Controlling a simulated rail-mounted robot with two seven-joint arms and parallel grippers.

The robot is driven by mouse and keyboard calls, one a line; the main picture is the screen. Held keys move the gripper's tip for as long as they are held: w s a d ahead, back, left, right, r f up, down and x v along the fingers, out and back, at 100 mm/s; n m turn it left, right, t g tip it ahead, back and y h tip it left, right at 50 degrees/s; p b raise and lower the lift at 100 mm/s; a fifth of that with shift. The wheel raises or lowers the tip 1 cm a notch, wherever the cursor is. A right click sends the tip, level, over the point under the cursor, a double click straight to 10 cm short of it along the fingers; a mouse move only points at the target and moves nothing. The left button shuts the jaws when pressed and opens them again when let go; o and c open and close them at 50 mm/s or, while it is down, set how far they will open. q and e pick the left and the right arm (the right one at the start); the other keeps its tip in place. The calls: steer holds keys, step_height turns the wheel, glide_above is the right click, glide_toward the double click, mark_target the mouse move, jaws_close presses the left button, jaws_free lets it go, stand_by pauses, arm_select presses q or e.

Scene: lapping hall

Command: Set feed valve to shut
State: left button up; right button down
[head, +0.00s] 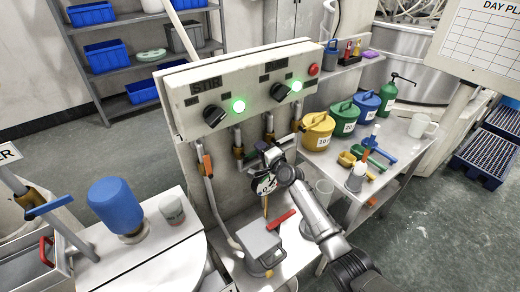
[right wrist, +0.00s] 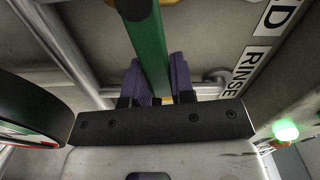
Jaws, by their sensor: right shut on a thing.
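My right gripper (head: 266,172) is at the front of the grey control panel, below its right-hand knob. In the right wrist view its purple fingertips (right wrist: 160,78) are shut on a green bar-shaped handle (right wrist: 150,45), which runs up out of the picture. A sign ending in "D" (right wrist: 279,14) is beside it, with a "RINSE" sign (right wrist: 249,75) below; the first sign's other letters are cut off. The gripper hides most of the valve in the head view, so I cannot tell its setting. My left gripper is not in view.
The panel (head: 240,82) has two black knobs, lit green lamps and a red button (head: 313,70). An orange-handled valve (head: 206,164) is to the left. A red lever (head: 282,219) and a grey lidded container (head: 260,243) are below. Lidded cans (head: 317,131) crowd the right bench.

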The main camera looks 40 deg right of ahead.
steer(key=shift+f+m, duration=0.35)
steer(key=shift+m, duration=0.35)
steer(key=c, duration=1)
jaws_free()
steer(key=shift+o, duration=0.2)
steer(key=shift+s, duration=0.1)
steer(key=shift+s, duration=0.3)
steer(key=s+p, duration=0.3)
steer(key=s, duration=1)
